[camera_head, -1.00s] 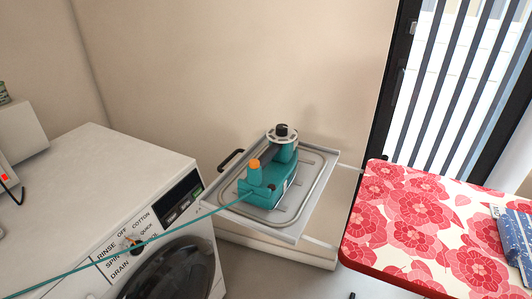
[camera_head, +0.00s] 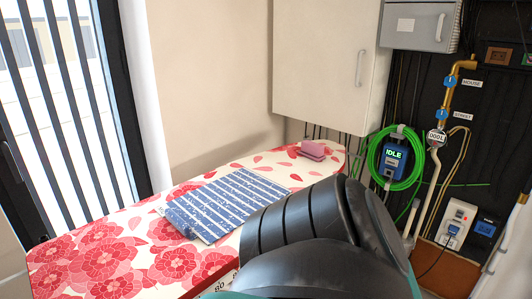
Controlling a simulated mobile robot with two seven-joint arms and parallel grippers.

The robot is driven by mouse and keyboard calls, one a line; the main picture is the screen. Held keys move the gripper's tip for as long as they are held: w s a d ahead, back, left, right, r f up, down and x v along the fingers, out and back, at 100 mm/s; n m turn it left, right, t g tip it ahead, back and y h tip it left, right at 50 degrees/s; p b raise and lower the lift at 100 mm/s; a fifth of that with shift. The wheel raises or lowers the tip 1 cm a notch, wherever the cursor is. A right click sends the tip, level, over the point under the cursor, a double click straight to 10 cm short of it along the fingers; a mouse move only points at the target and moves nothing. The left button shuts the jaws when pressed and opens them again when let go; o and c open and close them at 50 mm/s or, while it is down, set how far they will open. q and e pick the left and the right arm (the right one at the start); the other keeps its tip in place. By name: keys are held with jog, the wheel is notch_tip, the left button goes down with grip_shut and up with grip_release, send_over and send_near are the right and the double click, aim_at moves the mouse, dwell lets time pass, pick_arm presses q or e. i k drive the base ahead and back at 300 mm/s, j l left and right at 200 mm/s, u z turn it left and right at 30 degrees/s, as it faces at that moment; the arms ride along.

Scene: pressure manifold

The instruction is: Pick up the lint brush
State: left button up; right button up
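A small pink block-like object (camera_head: 313,150) lies on the far end of the flower-patterned ironing board (camera_head: 62,252). It is too small for me to tell whether it is the lint brush. No other thing that looks like a lint brush shows. Neither of my grippers shows in the head view. A large black ribbed shape (camera_head: 320,225) fills the lower middle of the picture, close to the camera. It hides part of the board.
A folded blue-and-white striped cloth (camera_head: 222,203) lies on the board. A white wall cabinet (camera_head: 325,65) hangs above its far end. At the right are a blue "IDLE" box (camera_head: 395,155) with a coiled green hose, a brass pipe (camera_head: 447,105) and a socket (camera_head: 455,222).

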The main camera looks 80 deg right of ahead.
aim_at(314, 151)
jog(key=z, duration=2.85)
